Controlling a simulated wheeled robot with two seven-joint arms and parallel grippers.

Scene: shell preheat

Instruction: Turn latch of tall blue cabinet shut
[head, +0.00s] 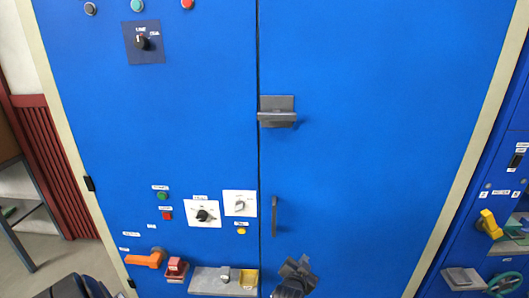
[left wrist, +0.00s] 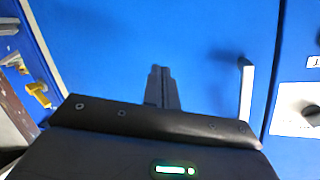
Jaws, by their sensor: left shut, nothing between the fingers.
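The tall blue cabinet (head: 380,130) fills most of the head view, with a vertical seam between its two doors. My left gripper (head: 296,267) is shut and empty, low in front of the right door, right of and below the handle. Its closed fingers show in the left wrist view (left wrist: 160,78). My right gripper is not in view.
The left door carries switch panels (head: 202,213), an orange lever (head: 146,259), a red switch (head: 175,268) and a grey plate (head: 205,281). Another blue cabinet with a yellow handle (head: 489,224) stands at right. The right door's face around the latch is clear.

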